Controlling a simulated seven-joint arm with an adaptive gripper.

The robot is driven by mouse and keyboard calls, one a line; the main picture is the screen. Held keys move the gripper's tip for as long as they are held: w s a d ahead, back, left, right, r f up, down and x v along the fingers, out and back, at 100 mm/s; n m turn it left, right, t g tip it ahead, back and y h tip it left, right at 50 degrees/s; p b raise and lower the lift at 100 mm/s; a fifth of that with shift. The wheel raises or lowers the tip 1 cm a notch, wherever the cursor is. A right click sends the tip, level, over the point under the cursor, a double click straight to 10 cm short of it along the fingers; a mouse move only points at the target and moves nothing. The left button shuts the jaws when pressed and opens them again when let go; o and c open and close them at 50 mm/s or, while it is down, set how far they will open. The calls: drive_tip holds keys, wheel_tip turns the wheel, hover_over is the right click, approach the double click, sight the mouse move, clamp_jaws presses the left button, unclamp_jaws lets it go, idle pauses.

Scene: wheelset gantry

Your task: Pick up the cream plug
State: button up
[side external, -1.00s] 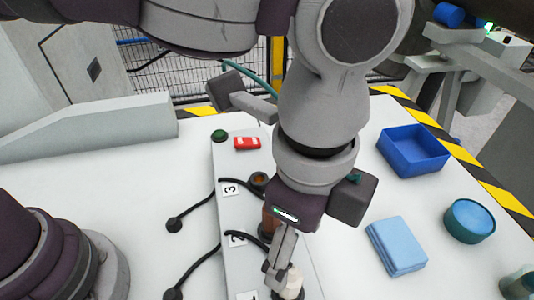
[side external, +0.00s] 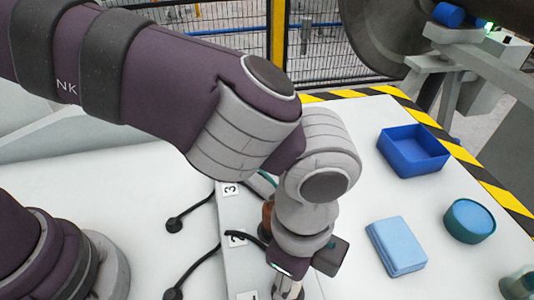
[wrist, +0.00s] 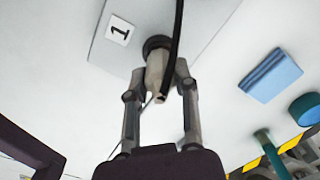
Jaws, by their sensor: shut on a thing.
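The cream plug (wrist: 156,68) is between the two fingers of my gripper (wrist: 160,76) in the wrist view, and the fingers are shut on it. A dark round ring (wrist: 156,43) shows at the plug's far end, beside the label 1 (wrist: 119,30). I cannot tell whether the plug is seated in it or clear of it. A black cable (wrist: 177,40) runs past the plug. In the side external view my gripper (side external: 288,288) is at the bottom edge, low over the panel (side external: 232,262), and the plug is mostly hidden.
Black cables end in round dark plugs (side external: 174,225) left of the panel. A brown plug (side external: 267,217) stands partly hidden behind my arm. On the right are a blue open bin (side external: 413,166), a light blue block (side external: 397,246) and a teal round container (side external: 469,221).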

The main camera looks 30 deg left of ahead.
clamp_jaws()
drive_tip(key=shift+r, duration=0.3)
drive_tip(key=r, duration=0.3)
drive_tip(key=shift+s+a+r, duration=0.1)
drive_tip(key=shift+a, duration=0.15)
drive_tip(key=s+a+r, duration=0.1)
drive_tip(key=s+a, duration=0.7)
drive_tip(key=a, duration=0.5)
drive_tip(key=w+r+n, duration=0.2)
drive_tip(key=w+n, duration=0.1)
drive_tip(key=w, duration=0.7)
drive_tip(key=w+r+n, duration=0.1)
drive_tip(key=w+n, duration=0.2)
drive_tip(key=w, duration=0.8)
drive_tip(key=shift+d+r, duration=0.35)
drive_tip(key=shift+r, duration=0.05)
